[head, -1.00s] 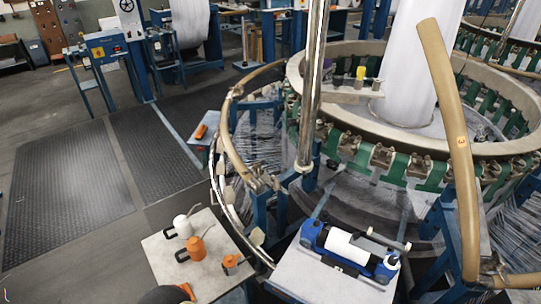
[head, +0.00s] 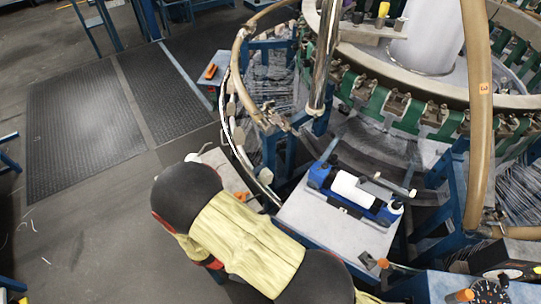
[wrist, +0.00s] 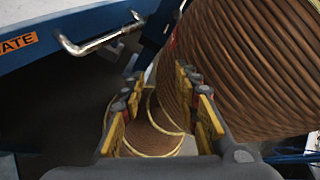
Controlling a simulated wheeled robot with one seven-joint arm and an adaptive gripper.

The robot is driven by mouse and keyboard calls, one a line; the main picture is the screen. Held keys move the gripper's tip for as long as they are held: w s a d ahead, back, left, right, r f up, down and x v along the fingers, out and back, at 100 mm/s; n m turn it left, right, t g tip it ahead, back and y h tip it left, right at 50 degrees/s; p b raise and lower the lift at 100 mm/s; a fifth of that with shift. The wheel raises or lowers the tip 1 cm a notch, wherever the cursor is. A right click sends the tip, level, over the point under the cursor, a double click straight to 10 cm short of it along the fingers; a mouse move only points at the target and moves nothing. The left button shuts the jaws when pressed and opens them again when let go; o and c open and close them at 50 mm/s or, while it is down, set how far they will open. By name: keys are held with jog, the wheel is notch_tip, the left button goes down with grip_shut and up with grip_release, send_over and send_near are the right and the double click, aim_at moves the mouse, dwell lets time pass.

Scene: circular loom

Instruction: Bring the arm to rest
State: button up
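My arm (head: 245,235), in black and pale yellow, stretches across the lower middle of the head view, in front of the loom. My gripper (wrist: 160,82) shows in the wrist view only. Its two fingers stand apart, with nothing gripped between them. Beyond and below the fingers is a smaller brown wound spool (wrist: 150,137) with yellow edging. A large brown wound spool (wrist: 255,65) fills the upper right of the wrist view, close to the right finger; I cannot tell the gap.
A blue panel (wrist: 40,70) with a bent metal handle (wrist: 95,42) is on the left in the wrist view. In the head view, a table (head: 300,212) bears a blue and white device (head: 352,189). The loom ring (head: 237,75) stands behind. Floor mats (head: 85,130) lie clear at left.

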jog(key=w+d+r+m+y, duration=0.1)
jog(key=w+r+m+y, duration=0.2)
jog(key=r+m+y, duration=0.55)
jog(key=w+d+r+m+y, duration=0.1)
jog(key=w+r+m, duration=0.35)
jog(key=r, duration=0.85)
jog(key=s+d+r+m+t+y, duration=0.1)
jog(key=d+r+m+t, duration=0.3)
jog(key=d+r, duration=0.3)
jog(key=s+d+r+m+t+y, duration=0.1)
jog(key=d+r+m+t, duration=0.2)
jog(key=r, duration=0.9)
jog(key=d+m, duration=0.2)
jog(key=d, duration=0.2)
jog(key=shift+t+b, duration=0.3)
jog(key=shift+t, duration=0.1)
